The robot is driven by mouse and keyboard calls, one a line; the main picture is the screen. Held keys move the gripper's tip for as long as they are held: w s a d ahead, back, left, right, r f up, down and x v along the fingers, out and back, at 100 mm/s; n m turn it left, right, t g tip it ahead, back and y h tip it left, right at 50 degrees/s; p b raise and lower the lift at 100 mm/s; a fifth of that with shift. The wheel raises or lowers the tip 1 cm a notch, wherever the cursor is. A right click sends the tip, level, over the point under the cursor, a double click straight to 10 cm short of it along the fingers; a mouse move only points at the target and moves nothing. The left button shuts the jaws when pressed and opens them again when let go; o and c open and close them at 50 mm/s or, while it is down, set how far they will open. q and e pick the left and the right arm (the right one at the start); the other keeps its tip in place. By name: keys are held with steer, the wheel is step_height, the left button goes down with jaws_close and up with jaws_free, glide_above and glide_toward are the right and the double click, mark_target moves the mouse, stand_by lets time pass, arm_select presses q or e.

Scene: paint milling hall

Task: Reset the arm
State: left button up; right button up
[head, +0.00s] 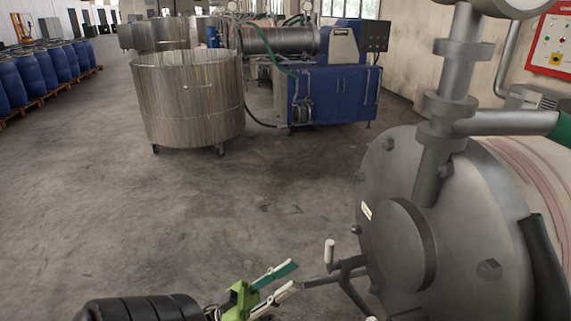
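My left arm comes in at the bottom of the head view, ending in a green and black gripper (294,274). Its two pale fingers are spread apart with nothing seen between them, so it is open. The lower fingertip lies in the picture right at the end of a dark metal bar of a handle (350,276) on the front of a big grey steel vessel (400,240). I cannot tell whether they touch. A white upright knob (329,252) stands on the handle. My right gripper is not in view.
A ribbed steel vat (188,98) on casters stands ahead, beside a blue machine (335,95). Blue drums (45,70) on pallets line the left. A red control panel (550,42) hangs at upper right. The concrete floor (150,215) is clear at centre and left.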

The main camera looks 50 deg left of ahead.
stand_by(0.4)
